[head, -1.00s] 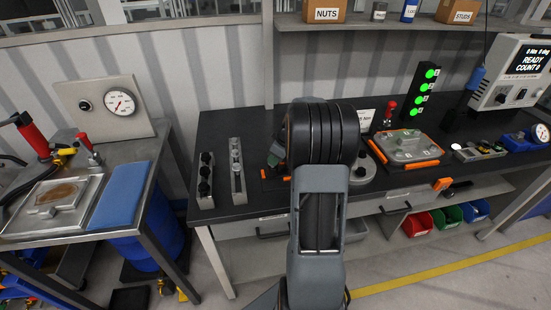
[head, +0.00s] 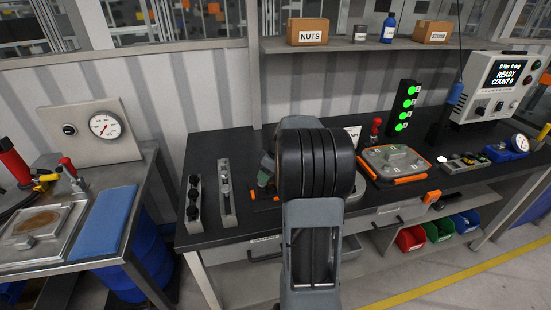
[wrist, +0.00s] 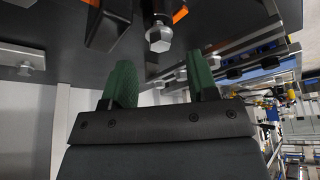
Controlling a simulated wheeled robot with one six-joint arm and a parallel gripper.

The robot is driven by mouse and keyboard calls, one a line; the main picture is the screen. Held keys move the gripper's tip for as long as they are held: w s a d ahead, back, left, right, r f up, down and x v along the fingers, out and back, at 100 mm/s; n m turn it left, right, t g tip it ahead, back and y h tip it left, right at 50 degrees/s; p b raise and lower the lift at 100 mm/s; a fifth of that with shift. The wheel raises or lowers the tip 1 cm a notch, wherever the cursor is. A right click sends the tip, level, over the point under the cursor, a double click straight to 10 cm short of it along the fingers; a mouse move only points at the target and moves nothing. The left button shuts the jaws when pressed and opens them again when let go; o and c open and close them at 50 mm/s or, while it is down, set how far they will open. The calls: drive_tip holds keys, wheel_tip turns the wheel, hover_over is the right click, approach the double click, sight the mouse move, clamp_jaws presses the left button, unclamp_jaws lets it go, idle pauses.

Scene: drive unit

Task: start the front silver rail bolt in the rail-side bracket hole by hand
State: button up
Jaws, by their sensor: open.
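My gripper (wrist: 161,80) has two green fingers spread apart with nothing between them. A silver hex-headed bolt (wrist: 159,40) stands just beyond the fingertips, near the middle of the wrist view. Its shank goes into or behind a dark part; how far it sits in a hole cannot be told. A grey rack with silver bolts (head: 226,192) stands on the bench.
A rack of black bolts (head: 193,205) stands left of the silver one. A grey cover with orange edges (head: 393,162) lies to the right. A dark block (wrist: 108,26) and orange pieces (wrist: 180,14) are close to the fingers.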

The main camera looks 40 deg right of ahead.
drive_tip(key=w+p+v, duration=0.1)
drive_tip(key=p+v, duration=0.2)
drive_tip(key=v, duration=1.1)
drive_tip(key=shift+w+a+r, duration=0.2)
drive_tip(key=shift+a+r, duration=0.15)
drive_tip(key=shift+r, duration=0.4)
